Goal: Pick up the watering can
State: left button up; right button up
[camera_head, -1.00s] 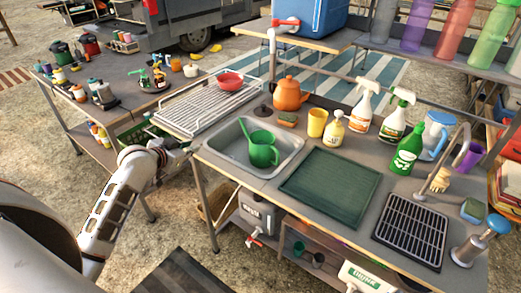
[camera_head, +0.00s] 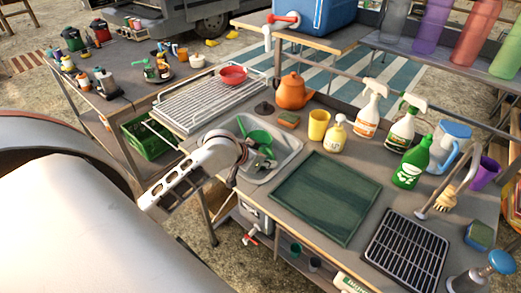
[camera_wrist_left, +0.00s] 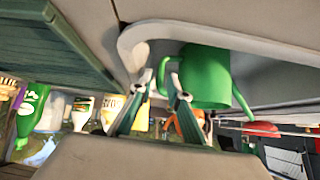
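The green watering can (camera_head: 258,136) sits in the sink (camera_head: 291,146), partly hidden behind my left gripper. In the left wrist view the green can (camera_wrist_left: 207,80) fills the upper middle, with a thin curved green part reaching toward the fingertips. My left gripper (camera_head: 264,160) is over the near side of the sink, close beside the can. In the left wrist view its two fingers (camera_wrist_left: 160,82) are apart, with the thin green part near or between the tips; contact is unclear. My right gripper is not in view.
A dark green board (camera_head: 326,197) lies right of the sink, and a dish rack (camera_head: 200,101) with a red bowl (camera_head: 233,75) is left. An orange kettle (camera_head: 293,91), a yellow cup (camera_head: 318,125) and several bottles stand behind. The sink rim (camera_wrist_left: 135,40) is close to the gripper.

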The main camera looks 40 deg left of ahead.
pick_arm(q)
jog(key=x, duration=0.5)
grip_shut()
jog(key=shift+a+r, duration=0.1)
jog(key=shift+r, duration=0.1)
